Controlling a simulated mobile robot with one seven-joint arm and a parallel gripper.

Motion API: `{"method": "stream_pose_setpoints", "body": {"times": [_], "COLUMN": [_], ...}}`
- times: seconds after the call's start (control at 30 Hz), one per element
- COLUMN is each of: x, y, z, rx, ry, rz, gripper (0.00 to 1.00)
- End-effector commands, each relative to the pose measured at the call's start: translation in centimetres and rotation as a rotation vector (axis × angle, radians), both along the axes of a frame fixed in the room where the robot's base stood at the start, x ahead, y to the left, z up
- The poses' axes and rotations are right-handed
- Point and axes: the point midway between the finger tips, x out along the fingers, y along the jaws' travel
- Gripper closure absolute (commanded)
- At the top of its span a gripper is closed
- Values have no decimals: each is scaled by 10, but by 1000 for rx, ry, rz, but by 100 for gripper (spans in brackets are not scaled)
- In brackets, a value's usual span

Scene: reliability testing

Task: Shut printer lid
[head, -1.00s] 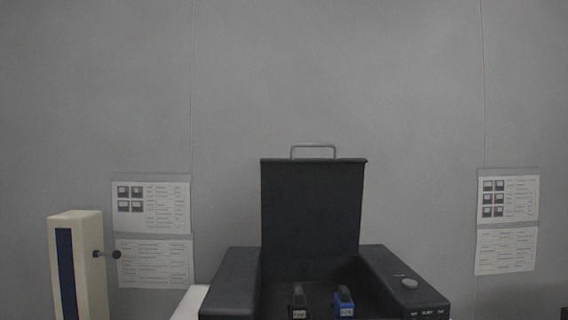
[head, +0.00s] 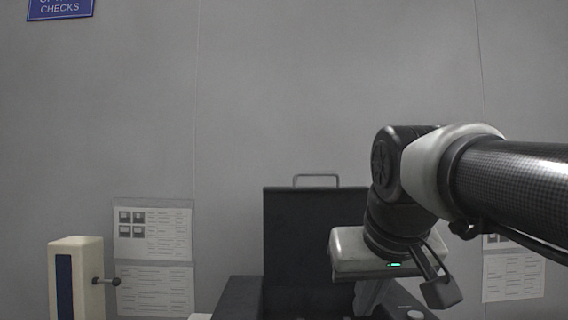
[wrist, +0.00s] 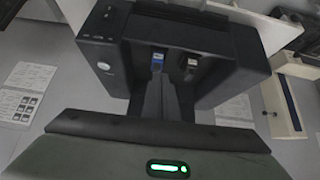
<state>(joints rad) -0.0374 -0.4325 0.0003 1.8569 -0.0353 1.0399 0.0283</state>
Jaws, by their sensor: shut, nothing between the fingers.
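The black printer (head: 240,298) stands in the lower middle of the head view, partly cut off. Its lid (head: 310,225) is raised upright, with a metal handle (head: 316,177) on its top edge. My gripper (head: 370,300) is shut and empty, pointing down in front of the lid's right side. In the wrist view the printer body (wrist: 105,38) shows with its open bay, a blue cartridge (wrist: 157,62) and a grey cartridge (wrist: 192,66). My shut fingers (wrist: 155,85) overlap the bay there; contact cannot be told. I cannot make out the lid in the wrist view.
A cream box with a blue panel and a side knob (head: 76,275) stands left of the printer. Printed sheets (head: 153,258) hang on the grey wall. A blue sign (head: 61,8) is at top left. Space above the lid is clear.

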Motion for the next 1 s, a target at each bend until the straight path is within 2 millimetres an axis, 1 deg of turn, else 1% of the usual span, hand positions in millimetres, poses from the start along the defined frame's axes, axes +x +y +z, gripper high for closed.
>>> {"method": "stream_pose_setpoints", "body": {"times": [0.03, 0.07, 0.1, 0.17, 0.2, 0.27, 0.3, 0.4, 0.5, 0.6, 0.73, 0.87, 1.0], "x": [24, 35, 50, 70, 83, 101, 112, 135, 150, 158, 162, 169, 187], "y": [3, 4, 6, 9, 11, 14, 16, 21, 25, 28, 30, 30, 30], "z": [35, 53, 77, 111, 133, 164, 183, 224, 254, 273, 285, 283, 273], "rx": [-1, -1, -1, -2, -2, 0, 2, 7, 12, 18, 22, 23, 22], "ry": [-34, -54, -80, -119, -145, -185, -212, -273, -326, -363, -389, -393, -392], "rz": [2, 2, 2, 2, 2, 1, 1, -4, -7, -9, -12, -14, -14], "gripper": [100, 100, 100, 100, 100, 100, 100, 100, 100, 100, 100, 100, 100]}}
